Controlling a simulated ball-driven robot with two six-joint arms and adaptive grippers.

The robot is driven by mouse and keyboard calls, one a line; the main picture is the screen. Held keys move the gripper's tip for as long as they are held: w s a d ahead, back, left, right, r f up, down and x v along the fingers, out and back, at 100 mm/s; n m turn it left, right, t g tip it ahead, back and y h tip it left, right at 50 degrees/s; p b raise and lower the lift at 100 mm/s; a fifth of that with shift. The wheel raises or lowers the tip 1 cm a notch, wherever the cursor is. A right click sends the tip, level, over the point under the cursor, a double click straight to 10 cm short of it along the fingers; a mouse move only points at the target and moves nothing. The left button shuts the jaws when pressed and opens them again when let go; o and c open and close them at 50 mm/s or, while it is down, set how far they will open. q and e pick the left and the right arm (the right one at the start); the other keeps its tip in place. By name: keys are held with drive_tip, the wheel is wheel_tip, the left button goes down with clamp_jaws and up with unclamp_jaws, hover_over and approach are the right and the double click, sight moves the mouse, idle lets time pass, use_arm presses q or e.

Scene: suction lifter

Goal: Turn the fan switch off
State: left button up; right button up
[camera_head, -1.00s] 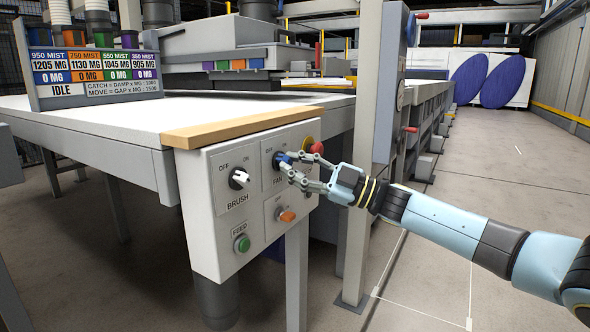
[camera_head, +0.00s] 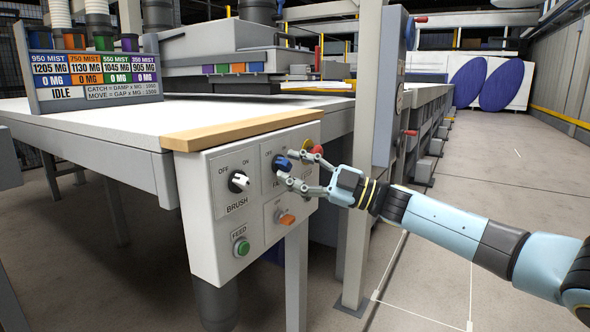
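The fan switch is a blue knob (camera_head: 281,162) on the upper right of the white control panel (camera_head: 222,258). Its labels are partly hidden by my fingers; I cannot read its setting for sure. My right gripper (camera_head: 284,166) comes in from the right, with its fingers spread apart at the knob's right side, one above and one below. The fingers look open, and I cannot tell whether either touches the knob. My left gripper is not in view.
A white brush knob (camera_head: 239,181) sits left of the fan knob, an orange knob (camera_head: 287,219) below it, and a green feed button (camera_head: 242,247) at lower left. A red button (camera_head: 315,150) is close behind my fingers. A grey post (camera_head: 358,200) stands behind my gripper.

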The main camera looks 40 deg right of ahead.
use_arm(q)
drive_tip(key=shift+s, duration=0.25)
use_arm(e)
drive_tip(key=v, duration=1.2)
